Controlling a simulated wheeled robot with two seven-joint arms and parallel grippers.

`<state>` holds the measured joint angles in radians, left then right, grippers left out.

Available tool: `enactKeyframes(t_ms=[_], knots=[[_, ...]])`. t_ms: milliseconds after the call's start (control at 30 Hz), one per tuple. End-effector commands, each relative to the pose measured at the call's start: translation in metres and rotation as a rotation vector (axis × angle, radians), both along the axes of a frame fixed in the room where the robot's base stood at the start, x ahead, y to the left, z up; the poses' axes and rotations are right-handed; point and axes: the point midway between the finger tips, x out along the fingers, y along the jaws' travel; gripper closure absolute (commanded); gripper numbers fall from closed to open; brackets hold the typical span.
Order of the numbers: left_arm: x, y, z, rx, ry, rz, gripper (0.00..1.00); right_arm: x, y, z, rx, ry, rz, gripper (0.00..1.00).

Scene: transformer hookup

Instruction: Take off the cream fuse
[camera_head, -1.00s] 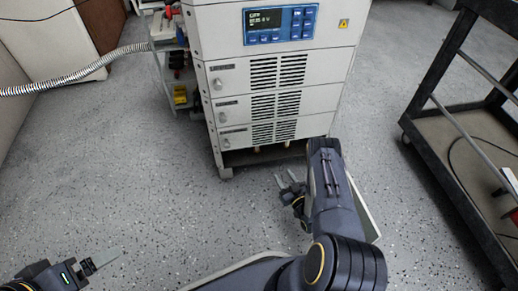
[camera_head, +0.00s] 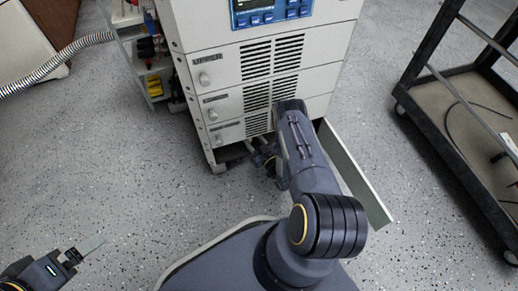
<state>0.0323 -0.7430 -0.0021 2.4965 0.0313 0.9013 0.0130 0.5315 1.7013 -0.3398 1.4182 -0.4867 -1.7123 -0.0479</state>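I cannot make out a cream fuse in this view. The pale cabinet (camera_head: 222,76) with several latched drawers and a vented front stands at the top centre. My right arm reaches to its foot. My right gripper (camera_head: 254,153) is low at the cabinet's dark bottom opening, partly hidden by its own arm and in shadow. Whether its fingers are open or hold anything does not show. My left gripper (camera_head: 90,246) is at the lower left over bare floor, far from the cabinet, with nothing visible in it. The gap between its fingers cannot be made out.
A pale flat panel (camera_head: 352,172) stands out to the right of my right arm. A side rack (camera_head: 122,35) with red, black and yellow items is left of the cabinet, by a ribbed hose (camera_head: 55,62). A dark-framed cart (camera_head: 440,125) is at right. The left floor is clear.

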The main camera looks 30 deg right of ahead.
Motion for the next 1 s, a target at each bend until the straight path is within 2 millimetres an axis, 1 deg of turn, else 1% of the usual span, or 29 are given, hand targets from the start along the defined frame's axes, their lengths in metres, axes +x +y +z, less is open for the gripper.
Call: enactKeyframes(t_ms=[33,100,200,467,567,800,833,867,967,1000], knots=[[0.000,0.000,-0.005,0.000,0.000,0.000,0.05,0.006,0.001,-0.002,-0.001,-0.003,0.002,0.58],[0.000,0.000,-0.006,0.000,0.000,0.000,0.05,0.012,0.001,-0.001,0.000,-0.001,0.002,0.58],[0.000,0.000,-0.007,0.000,0.000,0.000,0.05,0.017,0.001,0.000,0.001,-0.001,0.001,0.58],[0.000,0.000,-0.007,0.000,0.000,0.000,0.05,0.018,0.001,0.001,0.001,0.000,0.000,0.58],[0.000,0.000,-0.007,0.000,0.000,0.000,0.05,0.018,0.001,0.000,0.001,0.000,0.000,0.68],[0.000,0.000,-0.007,0.000,0.000,0.000,0.05,0.018,0.001,0.000,0.001,0.000,0.000,1.00],[0.000,0.000,-0.007,0.000,0.000,0.000,0.05,0.018,0.001,0.000,0.001,0.000,0.001,1.00],[0.000,0.000,-0.007,0.000,0.000,0.000,0.05,0.018,0.001,0.000,0.001,0.000,0.000,0.85],[0.000,0.000,-0.007,0.000,0.000,0.000,0.05,0.018,0.001,0.000,0.001,0.000,0.001,0.98],[0.000,0.000,-0.007,0.000,0.000,0.000,0.05,0.018,0.001,0.000,0.001,0.000,0.001,1.00]])
